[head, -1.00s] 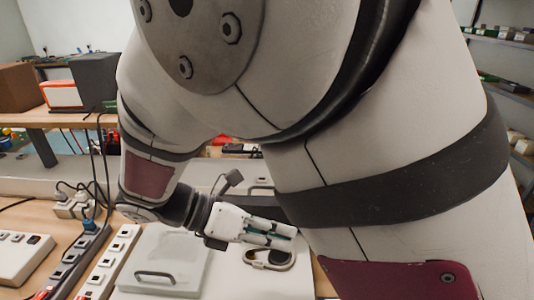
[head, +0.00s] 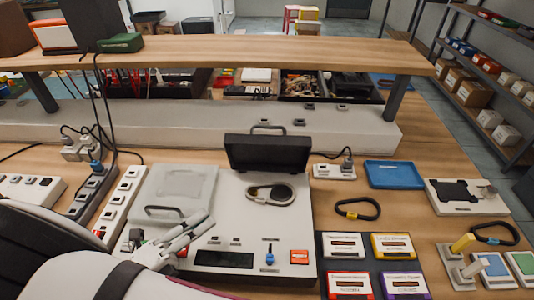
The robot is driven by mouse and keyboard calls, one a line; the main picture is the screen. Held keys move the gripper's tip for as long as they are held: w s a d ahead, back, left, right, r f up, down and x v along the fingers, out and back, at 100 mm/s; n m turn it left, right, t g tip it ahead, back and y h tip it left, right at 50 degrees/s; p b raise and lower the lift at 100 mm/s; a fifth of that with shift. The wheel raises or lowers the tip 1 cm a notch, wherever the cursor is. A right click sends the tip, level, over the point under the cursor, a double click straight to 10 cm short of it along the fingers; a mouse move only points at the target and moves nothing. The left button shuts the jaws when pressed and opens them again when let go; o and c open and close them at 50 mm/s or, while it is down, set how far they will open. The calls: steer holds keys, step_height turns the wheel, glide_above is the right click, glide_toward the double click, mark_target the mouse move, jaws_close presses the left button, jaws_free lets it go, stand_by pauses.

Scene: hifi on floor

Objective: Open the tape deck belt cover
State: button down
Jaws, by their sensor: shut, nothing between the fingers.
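The tape deck (head: 225,212) is a white box on the wooden bench. Its dark hinged cover (head: 267,152), with a handle on top, stands upright at the back right. In front of it a loop-shaped belt (head: 270,194) lies exposed around a dark opening. A pale grey panel with a handle (head: 172,187) lies flat on the left part of the deck. My gripper (head: 207,222) is shut and empty, with its fingers pointing right, over the deck's front left near that panel's handle. It hides part of the deck's front left.
Power strips (head: 120,205) and cables are on the left. A blue tray (head: 393,175), a dark loop (head: 357,208) and labelled cassettes (head: 343,245) lie on the right. A raised wooden shelf (head: 230,52) spans the back. The space above the deck's right part is clear.

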mark_target(268, 150)
steer(key=w+a+p+x, duration=0.2)
steer(key=p+x, duration=0.1)
steer(key=x, duration=1.8)
steer(key=shift+r, duration=0.25)
steer(key=shift+w+d+r+n+g+y+p, duration=0.15)
steer(key=shift+w+r+n+g+y+p, duration=0.2)
steer(key=shift+w, duration=0.2)
steer(key=shift+w+r, duration=0.1)
steer(key=shift+w, duration=0.7)
